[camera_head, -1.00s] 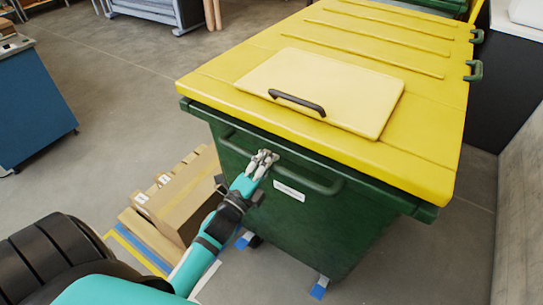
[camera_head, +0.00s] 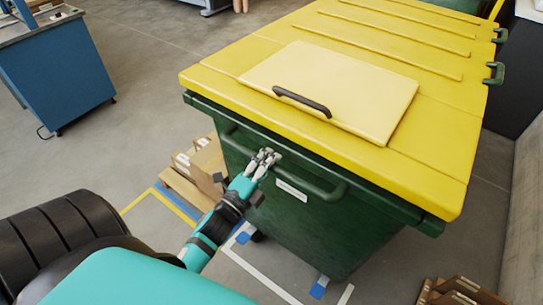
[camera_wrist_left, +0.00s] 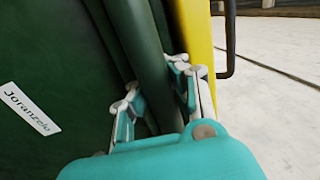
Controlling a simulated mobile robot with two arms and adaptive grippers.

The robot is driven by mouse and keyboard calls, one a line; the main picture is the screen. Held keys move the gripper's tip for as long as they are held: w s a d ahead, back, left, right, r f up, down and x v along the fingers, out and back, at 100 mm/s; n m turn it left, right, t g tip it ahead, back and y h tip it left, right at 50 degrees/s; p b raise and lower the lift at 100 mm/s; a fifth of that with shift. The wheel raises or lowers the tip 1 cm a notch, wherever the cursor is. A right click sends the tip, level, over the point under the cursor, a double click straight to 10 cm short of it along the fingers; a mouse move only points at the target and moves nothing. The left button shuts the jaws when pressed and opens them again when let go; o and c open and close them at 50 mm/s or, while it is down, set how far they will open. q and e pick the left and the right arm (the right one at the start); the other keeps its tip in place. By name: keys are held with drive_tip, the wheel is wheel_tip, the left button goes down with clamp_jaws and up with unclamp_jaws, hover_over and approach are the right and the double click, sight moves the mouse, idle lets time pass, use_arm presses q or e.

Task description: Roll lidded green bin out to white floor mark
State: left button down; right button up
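The green bin (camera_head: 330,225) with a yellow lid (camera_head: 300,110) fills the middle and right of the head view, upright, lid shut. A green bar handle (camera_head: 322,190) runs across its near side. My left gripper (camera_head: 264,158) is at this bar, left of a white label. In the left wrist view, the fingers (camera_wrist_left: 158,98) lie on both sides of the green bar (camera_wrist_left: 148,60) and close around it. White floor lines (camera_head: 258,275) run on the floor in front of the bin's near bottom edge. My right gripper is out of view.
Cardboard boxes (camera_head: 208,158) stand left of the bin; more boxes (camera_head: 455,292) lie at the lower right. A yellow line (camera_head: 138,202) marks the floor at left. A blue bench (camera_head: 58,75) stands far left, a grey wall (camera_head: 525,215) at right. Open floor lies left.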

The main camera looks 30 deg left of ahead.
use_arm(q)
drive_tip(key=shift+s+f, duration=0.15)
drive_tip(key=shift+f, duration=0.25)
drive_tip(key=c, duration=1.1)
unclamp_jaws()
drive_tip(key=shift+r, duration=0.1)
drive_tip(key=v, duration=1.1)
drive_tip(key=shift+s, duration=0.45)
